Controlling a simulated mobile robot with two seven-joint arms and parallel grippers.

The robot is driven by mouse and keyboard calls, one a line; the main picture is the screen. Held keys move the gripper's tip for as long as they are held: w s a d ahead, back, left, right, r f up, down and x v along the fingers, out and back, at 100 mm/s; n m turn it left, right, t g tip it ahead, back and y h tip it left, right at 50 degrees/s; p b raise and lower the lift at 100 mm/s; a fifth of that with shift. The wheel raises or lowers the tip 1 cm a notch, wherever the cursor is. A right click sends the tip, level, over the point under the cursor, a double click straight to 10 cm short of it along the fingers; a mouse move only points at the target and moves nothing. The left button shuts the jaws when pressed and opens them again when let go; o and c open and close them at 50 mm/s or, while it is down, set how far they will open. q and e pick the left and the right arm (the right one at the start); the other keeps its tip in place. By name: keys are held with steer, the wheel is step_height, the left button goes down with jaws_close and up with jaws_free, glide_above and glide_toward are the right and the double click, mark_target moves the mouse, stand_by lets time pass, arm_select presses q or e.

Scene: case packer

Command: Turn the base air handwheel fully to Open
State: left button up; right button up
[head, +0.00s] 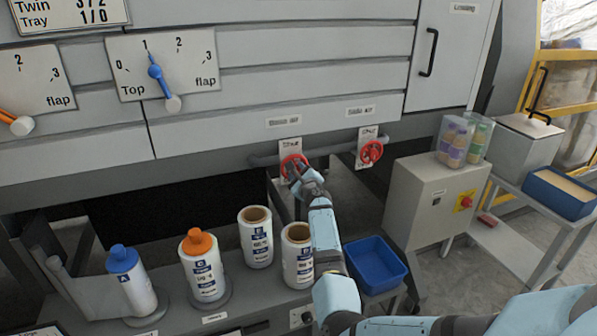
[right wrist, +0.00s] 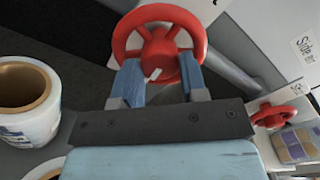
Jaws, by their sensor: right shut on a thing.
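The red base air handwheel (head: 291,159) sits on the pipe below the "Base air" label (head: 284,121). My right gripper (head: 299,173) reaches up to it from below and covers its lower part. In the right wrist view the handwheel (right wrist: 153,14) fills the top middle. There the fingers of my right gripper (right wrist: 159,76) stand on either side of the wheel's lower rim, shut on it. A small white mark shows near the hub. The plate behind the wheel is partly hidden, so its setting cannot be read. My left gripper is out of view.
A second red handwheel (head: 371,152), under the "Side air" label, is to the right. White rolls (head: 255,238) and bottles (head: 202,268) stand on the shelf at left. A blue bin (head: 375,262) is right of my forearm, near a grey control box (head: 436,195).

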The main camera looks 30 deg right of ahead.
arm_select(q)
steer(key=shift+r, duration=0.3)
arm_select(e)
steer(key=shift+m, duration=0.5)
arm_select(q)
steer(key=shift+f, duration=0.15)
arm_select(e)
steer(key=o, duration=0.9)
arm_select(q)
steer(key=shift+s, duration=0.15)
arm_select(e)
steer(key=shift+s+a+f, duration=0.1)
steer(key=shift+s, duration=0.05)
